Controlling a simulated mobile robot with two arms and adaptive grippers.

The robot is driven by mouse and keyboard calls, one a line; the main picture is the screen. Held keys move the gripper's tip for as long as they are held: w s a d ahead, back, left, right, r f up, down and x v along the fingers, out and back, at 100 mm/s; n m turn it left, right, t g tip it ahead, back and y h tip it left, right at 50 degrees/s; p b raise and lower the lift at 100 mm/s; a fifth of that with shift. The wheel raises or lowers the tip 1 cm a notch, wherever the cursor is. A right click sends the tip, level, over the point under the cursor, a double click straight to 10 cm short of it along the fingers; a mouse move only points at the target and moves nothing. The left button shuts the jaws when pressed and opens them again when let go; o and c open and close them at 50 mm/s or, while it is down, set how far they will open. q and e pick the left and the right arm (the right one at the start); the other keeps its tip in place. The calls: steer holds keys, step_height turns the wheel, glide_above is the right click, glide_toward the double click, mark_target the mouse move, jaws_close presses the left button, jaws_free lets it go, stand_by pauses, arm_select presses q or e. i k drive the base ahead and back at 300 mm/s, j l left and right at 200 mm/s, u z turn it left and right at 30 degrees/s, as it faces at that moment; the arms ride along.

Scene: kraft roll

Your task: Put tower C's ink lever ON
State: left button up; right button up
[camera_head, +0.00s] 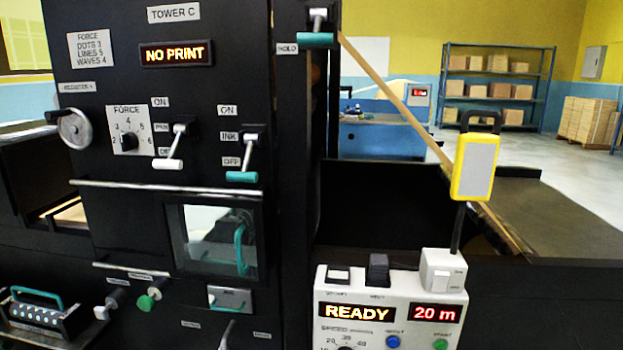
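Tower C's black panel (120,190) fills the left of the head view, with a "TOWER C" plate (173,12) at its top. The ink lever (244,167) has a metal arm and a teal handle. It hangs down, with its handle below the OFF label (230,161); the ON label (227,110) is above its pivot. A similar lever with a white handle (168,163) stands to its left and also points down. The orange display (176,53) reads "NO PRINT". Neither of my grippers is in view.
A HOLD lever with a teal handle (315,39) is up to the right. A FORCE dial (128,138) and metal handwheel (75,128) are left. Below are a rail (160,189) and a window door (215,240). A console (390,285) reading "READY" and a yellow device (474,168) stand right.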

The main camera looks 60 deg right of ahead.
mark_target(246, 161)
steer(key=z, duration=1.6)
